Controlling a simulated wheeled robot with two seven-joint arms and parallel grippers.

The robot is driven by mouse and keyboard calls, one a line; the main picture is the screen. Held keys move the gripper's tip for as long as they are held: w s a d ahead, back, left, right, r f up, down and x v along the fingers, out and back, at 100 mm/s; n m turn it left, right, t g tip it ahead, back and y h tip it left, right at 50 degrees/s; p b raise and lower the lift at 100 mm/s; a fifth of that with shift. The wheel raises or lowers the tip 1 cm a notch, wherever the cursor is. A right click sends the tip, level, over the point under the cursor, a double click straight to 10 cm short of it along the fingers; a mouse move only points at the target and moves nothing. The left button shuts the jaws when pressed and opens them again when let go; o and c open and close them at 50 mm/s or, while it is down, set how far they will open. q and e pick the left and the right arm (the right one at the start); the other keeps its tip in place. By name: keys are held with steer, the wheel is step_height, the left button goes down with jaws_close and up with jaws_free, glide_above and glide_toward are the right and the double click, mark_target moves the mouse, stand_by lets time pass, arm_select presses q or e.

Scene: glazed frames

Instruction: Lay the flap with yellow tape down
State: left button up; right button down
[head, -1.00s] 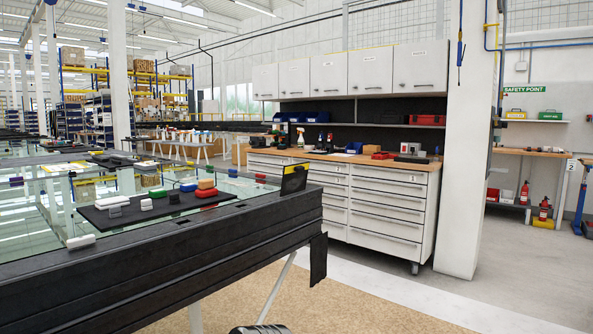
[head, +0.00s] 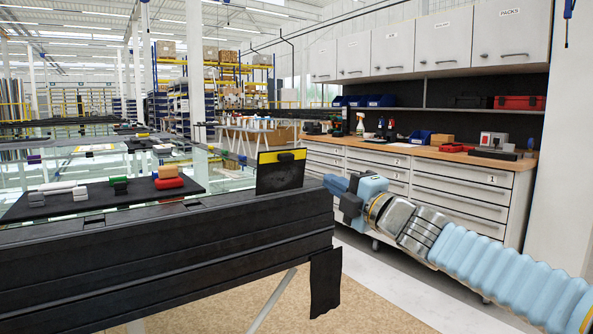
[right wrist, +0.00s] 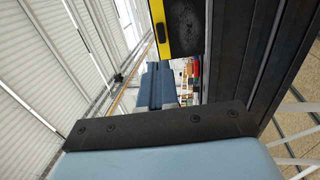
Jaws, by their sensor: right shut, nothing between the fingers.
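The black flap with yellow tape (head: 280,178) stands upright at the near right corner of the dark frame (head: 170,250). The tape runs along its top edge, with a small black tab on it. My right gripper (head: 335,185) is just right of the flap in the head view, pointing left, shut and empty, with a visible gap between them. In the right wrist view the flap (right wrist: 183,30) shows at the top, beyond and slightly right of the shut blue fingers (right wrist: 160,85). My left gripper is in neither view.
A second black flap (head: 325,283) hangs down from the frame's corner. A black mat (head: 95,205) with several coloured clamps and blocks lies on the glass to the left. Drawer cabinets (head: 460,200) with a wooden top stand behind my right arm.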

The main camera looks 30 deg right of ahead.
mark_target(288, 157)
steer(key=w, duration=0.4)
steer(key=w+a+r+p, duration=0.1)
steer(key=w, duration=0.4)
steer(key=w+r, duration=0.1)
steer(key=w, duration=0.3)
steer(key=shift+w+a, duration=0.15)
steer(key=shift+a, duration=0.05)
steer(key=shift+w+r+p, duration=0.1)
steer(key=shift+r+p, duration=0.15)
steer(key=shift+p, duration=0.1)
